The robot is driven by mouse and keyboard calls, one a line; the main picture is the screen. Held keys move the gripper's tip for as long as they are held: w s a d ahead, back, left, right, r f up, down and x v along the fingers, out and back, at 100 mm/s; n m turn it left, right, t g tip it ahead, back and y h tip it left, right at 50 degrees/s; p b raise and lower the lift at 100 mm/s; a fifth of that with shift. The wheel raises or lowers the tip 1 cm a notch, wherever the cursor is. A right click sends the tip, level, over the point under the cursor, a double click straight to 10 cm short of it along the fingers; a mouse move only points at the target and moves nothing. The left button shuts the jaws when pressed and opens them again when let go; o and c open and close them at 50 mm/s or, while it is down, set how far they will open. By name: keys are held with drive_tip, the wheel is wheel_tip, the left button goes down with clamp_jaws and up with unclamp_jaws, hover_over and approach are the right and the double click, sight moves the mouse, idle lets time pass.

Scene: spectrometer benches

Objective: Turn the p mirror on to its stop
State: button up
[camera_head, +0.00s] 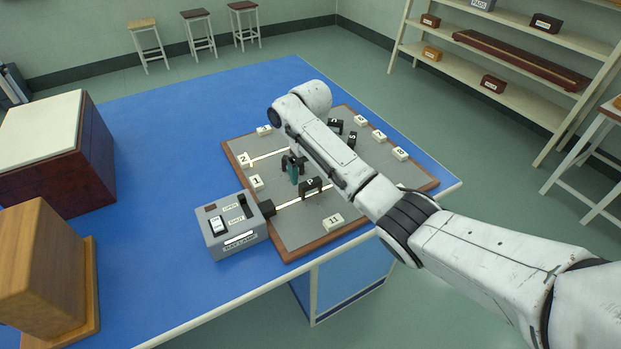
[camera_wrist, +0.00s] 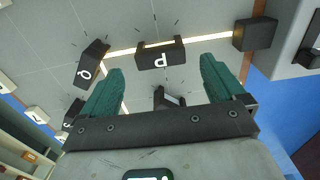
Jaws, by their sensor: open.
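The p mirror (camera_wrist: 160,55) is a small black block marked with a white letter p, which reads inverted in the wrist view. It stands on the grey board (camera_head: 300,232), on a pale line. Dark tick marks lie around it. My gripper (camera_wrist: 162,70) is open with its teal fingers apart. In the wrist view the p mirror shows between and just beyond the fingertips; I see no contact. In the head view my gripper (camera_head: 293,170) is over the board, beside and slightly behind a black lettered block (camera_head: 311,187), probably the p mirror. The mirror's stop is not distinguishable.
The q block (camera_wrist: 91,65) stands beside p, with other black blocks (camera_head: 352,139) farther off. White numbered tiles (camera_head: 333,221) sit around the board. A grey switch box (camera_head: 232,226) adjoins its left edge. The blue bench top (camera_head: 160,160) is clear behind that box.

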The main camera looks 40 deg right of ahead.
sight(310, 182)
drive_tip(key=shift+f, duration=1.85)
drive_tip(key=shift+c, duration=0.4)
drive_tip(key=c, duration=1)
drive_tip(key=shift+o, duration=0.2)
drive_tip(key=shift+r+n+p, duration=0.1)
drive_tip(key=shift+n+p, duration=0.2)
drive_tip(key=shift+n, duration=0.1)
drive_tip(key=n+p, duration=0.1)
drive_tip(key=n, duration=0.2)
drive_tip(key=shift+n, duration=0.4)
drive_tip(key=shift+n+p, duration=0.65)
drive_tip(key=shift+n, duration=1.45)
